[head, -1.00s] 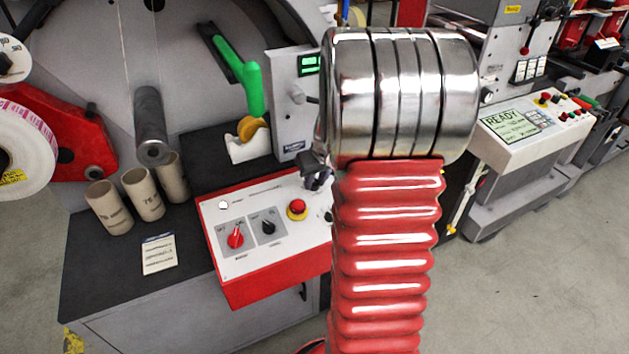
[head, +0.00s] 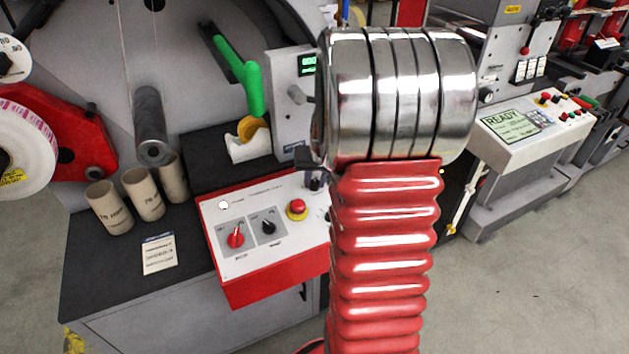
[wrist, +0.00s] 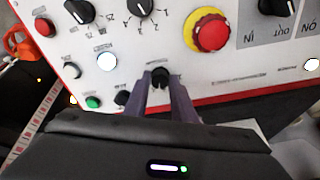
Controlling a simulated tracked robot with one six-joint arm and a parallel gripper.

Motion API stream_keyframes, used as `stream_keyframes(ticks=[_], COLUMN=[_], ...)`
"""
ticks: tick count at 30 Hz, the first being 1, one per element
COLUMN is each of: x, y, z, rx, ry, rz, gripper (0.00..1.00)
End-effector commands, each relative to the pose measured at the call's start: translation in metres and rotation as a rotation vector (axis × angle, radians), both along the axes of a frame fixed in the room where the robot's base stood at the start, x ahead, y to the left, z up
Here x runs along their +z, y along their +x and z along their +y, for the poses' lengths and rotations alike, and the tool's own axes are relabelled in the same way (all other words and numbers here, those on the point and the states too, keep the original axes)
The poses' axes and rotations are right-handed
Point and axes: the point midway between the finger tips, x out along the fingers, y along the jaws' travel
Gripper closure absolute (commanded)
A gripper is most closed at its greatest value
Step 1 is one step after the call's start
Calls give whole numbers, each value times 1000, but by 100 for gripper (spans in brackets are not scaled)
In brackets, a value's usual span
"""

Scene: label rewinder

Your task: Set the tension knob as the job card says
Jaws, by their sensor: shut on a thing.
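In the wrist view a small black knob (wrist: 160,75) stands on the white control panel (wrist: 250,84), between the purple fingertips of my gripper (wrist: 161,84). My gripper is shut on this knob. The knob's label and setting cannot be read. In the head view my gripper (head: 314,181) is at the panel's right side, largely hidden behind my wrist. The job card (head: 159,254) lies on the dark bench left of the panel; its text is too small to read.
A red-and-yellow emergency stop (wrist: 211,32) sits near my fingers, with black knobs (wrist: 140,5) and a green button (wrist: 92,102) around. In the head view, cardboard cores (head: 109,207) stand on the bench. A grey upright housing (head: 293,120) rises behind the panel.

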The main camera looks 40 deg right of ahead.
Motion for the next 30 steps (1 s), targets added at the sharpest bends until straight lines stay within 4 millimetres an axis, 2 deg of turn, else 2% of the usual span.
stream_keyframes(ticks=[12,29,30], x=[-1,-1,-1], y=[1,1,1], z=[2,2,3], rx=[-210,-251,-250], ry=[60,72,71], rz=[-14,-17,-17], gripper=[99,99,75])
